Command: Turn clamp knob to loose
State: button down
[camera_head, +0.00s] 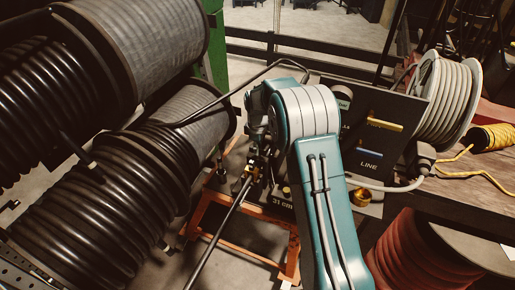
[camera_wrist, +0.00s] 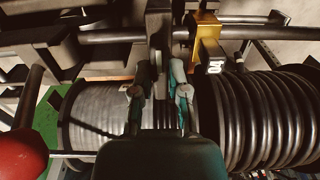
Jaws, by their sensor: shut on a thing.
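In the wrist view, my gripper (camera_wrist: 160,82) has its two fingers on either side of a dark upright part (camera_wrist: 159,30), which appears to be the clamp knob. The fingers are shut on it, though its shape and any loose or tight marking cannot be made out. A brass block (camera_wrist: 206,27) sits on a dark horizontal bar just right of the fingers. In the head view, my gripper (camera_head: 256,163) is small and partly hidden behind my teal arm, at the left side of the dark crimper (camera_head: 407,108). The knob cannot be told apart there.
Black hose reels (camera_head: 100,200) fill the left side. An orange stand (camera_head: 240,238) is below. A red ball (camera_wrist: 20,155) shows at left.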

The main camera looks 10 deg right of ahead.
jog(key=shift+w+r, duration=0.15)
jog(key=shift+w, duration=0.05)
jog(key=c, duration=0.6)
grip_release()
jog(key=shift+c, duration=0.2)
notch_tip(320, 180, up, 12)
jog(key=shift+a+f, duration=0.1)
jog(key=shift+f, duration=0.1)
